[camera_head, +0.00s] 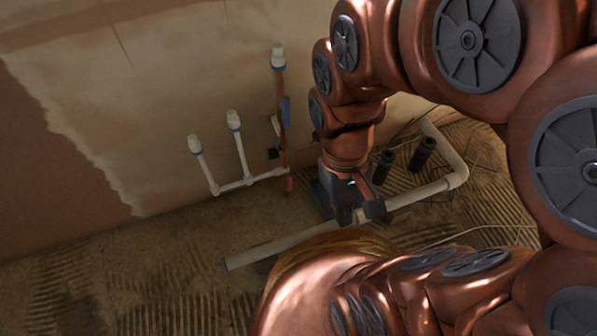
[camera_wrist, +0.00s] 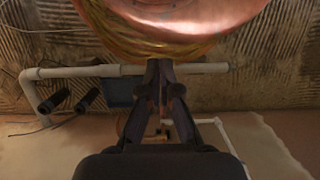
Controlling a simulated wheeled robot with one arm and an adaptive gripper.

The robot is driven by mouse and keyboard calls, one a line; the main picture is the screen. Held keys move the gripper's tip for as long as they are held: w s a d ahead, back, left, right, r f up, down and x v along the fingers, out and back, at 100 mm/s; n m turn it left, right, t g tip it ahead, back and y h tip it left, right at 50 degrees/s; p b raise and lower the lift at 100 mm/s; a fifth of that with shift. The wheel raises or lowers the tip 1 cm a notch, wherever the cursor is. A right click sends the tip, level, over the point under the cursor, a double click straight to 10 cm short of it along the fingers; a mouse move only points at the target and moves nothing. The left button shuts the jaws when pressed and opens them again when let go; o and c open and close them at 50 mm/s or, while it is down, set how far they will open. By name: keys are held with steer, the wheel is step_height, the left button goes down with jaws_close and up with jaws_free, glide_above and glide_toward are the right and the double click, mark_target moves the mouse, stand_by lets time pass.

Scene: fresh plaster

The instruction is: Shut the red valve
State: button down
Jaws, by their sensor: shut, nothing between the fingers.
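I cannot make out a red valve for certain in either view. In the head view, a copper-coloured upright pipe (camera_head: 281,105) with a blue lever (camera_head: 286,111) and a white cap stands by the wall, left of my arm. My gripper (camera_head: 360,212) points down over the white floor pipe (camera_head: 275,247), right of the copper pipe; whether it touches the floor pipe is unclear. The wrist view shows my gripper (camera_wrist: 161,70) with its fingertips together and nothing held, in front of the same floor pipe (camera_wrist: 205,68). The gripper hides what lies behind it.
Two capped white stubs (camera_head: 239,150) rise from a low pipe along the plastered wall. Two black cylinders (camera_head: 422,154) stand beside the floor pipe's bend at the right. Thin cables lie nearby. The ridged floor (camera_head: 130,285) at left is clear.

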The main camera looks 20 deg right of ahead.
step_height(320, 180, up, 10)
steer(key=s+p, duration=0.2)
steer(key=p, duration=0.5)
steer(key=shift+s+f+g+p, duration=0.15)
steer(key=shift+f+g+p, duration=0.05)
steer(key=shift+g+p, duration=0.1)
